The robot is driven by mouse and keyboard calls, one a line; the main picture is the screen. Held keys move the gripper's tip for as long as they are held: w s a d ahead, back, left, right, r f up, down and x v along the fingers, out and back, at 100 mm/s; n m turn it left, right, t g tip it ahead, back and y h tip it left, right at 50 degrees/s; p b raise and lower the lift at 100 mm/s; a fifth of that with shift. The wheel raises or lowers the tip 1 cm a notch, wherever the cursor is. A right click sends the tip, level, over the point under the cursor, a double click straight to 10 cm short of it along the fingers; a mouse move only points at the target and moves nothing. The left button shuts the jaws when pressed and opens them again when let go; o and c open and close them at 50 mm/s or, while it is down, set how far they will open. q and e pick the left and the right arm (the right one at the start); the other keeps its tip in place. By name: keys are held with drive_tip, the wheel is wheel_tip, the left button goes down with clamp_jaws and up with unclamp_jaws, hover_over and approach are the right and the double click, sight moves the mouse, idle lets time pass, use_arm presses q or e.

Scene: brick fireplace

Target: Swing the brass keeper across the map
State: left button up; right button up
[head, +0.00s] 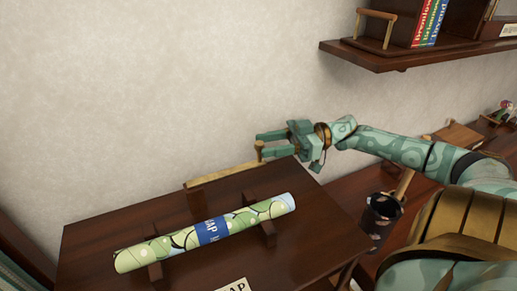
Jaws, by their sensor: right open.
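A rolled map (265,210), green and cream with a blue label band, lies on dark wooden cradle supports (154,274) on the desk. The brass keeper (215,176) is a flat bar at the desk's back edge, behind the map and apart from it. A small upright brass knob (259,151) stands at its right end. My right gripper (260,144) reaches in from the right, its fingers pointing left. It is open, with its fingertips at the knob; I cannot tell whether they touch it. My left gripper is not in view.
A wall shelf (385,57) with books (430,22) hangs at the upper right. A dark cup (382,208) stands right of the desk (105,232). A card reading "AP" (232,287) shows at the front edge. The plain wall is close behind the keeper.

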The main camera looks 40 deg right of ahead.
drive_tip(key=shift+x, duration=1.35)
clamp_jaws()
